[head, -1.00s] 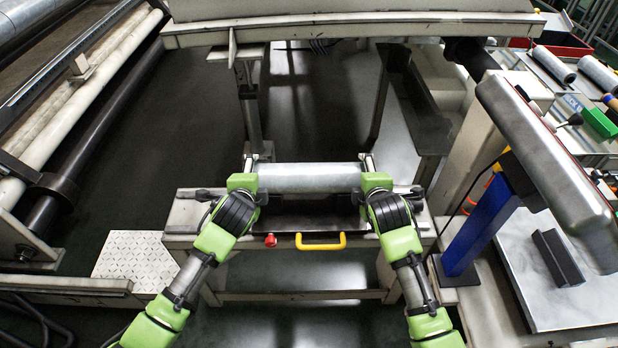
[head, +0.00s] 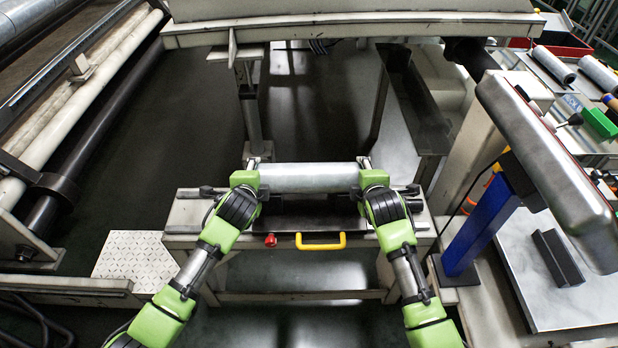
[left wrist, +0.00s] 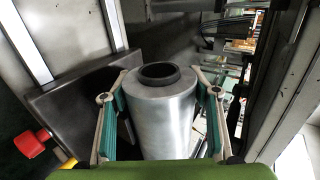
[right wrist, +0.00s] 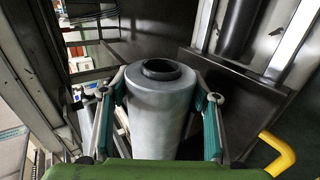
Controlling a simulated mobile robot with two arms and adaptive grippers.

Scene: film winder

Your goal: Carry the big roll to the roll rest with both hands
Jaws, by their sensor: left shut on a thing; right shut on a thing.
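The big roll (head: 311,178) is a silvery-grey cylinder with a dark hollow core. It lies level, left to right, in the head view, over the far part of a low bench (head: 185,217). My left gripper (head: 247,181) is shut on its left end, and my right gripper (head: 373,181) on its right end. In the left wrist view the roll (left wrist: 163,110) stands between both fingers; the right wrist view shows the roll (right wrist: 160,105) gripped likewise. I cannot tell whether its underside touches the dark support on the bench (head: 305,214).
The bench front carries a yellow handle (head: 320,241) and a red knob (head: 270,240). A machine beam (head: 345,32) crosses beyond the roll. Long rollers (head: 85,100) run along the left. A blue post (head: 480,232) and rounded silver housing (head: 555,165) stand right. Dark floor lies left of the bench.

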